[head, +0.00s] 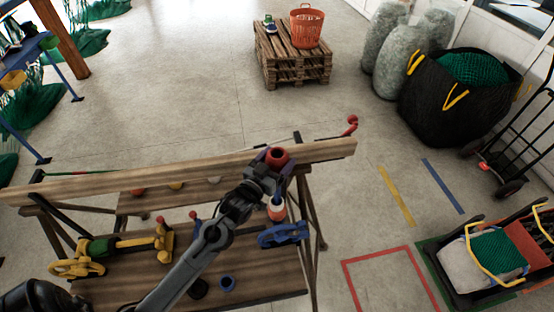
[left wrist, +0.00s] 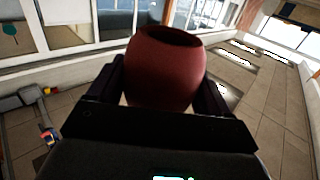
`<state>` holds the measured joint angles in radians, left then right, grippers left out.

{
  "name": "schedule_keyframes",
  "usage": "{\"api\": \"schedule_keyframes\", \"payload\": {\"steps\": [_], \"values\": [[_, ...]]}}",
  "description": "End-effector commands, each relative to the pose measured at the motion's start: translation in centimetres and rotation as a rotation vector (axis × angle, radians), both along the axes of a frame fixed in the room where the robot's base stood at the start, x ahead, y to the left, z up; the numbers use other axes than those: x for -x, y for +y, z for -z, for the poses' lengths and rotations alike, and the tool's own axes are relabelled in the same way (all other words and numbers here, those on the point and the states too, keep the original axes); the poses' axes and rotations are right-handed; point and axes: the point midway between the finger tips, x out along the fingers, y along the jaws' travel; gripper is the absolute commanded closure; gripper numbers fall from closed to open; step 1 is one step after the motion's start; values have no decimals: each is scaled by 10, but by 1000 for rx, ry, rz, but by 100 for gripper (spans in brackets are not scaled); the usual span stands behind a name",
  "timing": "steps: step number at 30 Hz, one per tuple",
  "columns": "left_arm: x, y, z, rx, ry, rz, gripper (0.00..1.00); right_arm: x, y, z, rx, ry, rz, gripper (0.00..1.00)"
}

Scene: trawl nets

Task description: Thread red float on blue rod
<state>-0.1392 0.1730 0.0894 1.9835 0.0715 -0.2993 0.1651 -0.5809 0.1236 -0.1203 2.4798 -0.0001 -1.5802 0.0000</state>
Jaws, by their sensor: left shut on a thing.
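The red float (head: 278,156) is a rounded barrel with a dark hole in its end. My left gripper (head: 272,160) is shut on it, above the right part of the wooden beam. In the left wrist view the float (left wrist: 165,68) sits between the two dark fingers (left wrist: 163,85), its hole facing up. A short blue upright piece (head: 277,199) shows just below the gripper, with a red-and-white float (head: 277,211) around or against it; I cannot tell whether this is the blue rod. My arm hides part of that area. My right gripper is out of view.
The wooden beam (head: 100,186) crosses the trestle bench. A red-tipped rod (head: 350,126) sticks out at its right end, a green rod (head: 75,173) at left.

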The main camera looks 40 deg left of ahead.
Motion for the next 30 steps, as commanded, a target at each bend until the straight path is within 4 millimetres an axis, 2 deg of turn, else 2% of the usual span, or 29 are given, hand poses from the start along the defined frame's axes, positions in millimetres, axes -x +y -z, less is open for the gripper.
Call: {"api": "schedule_keyframes", "payload": {"steps": [1, 6, 30], "values": [[0, 0, 7, 0, -1, 0, 52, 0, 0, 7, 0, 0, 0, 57], [0, 0, 19, 0, 0, 0, 52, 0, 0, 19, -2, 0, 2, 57], [0, 0, 69, 0, 1, 0, 52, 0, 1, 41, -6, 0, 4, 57]]}}
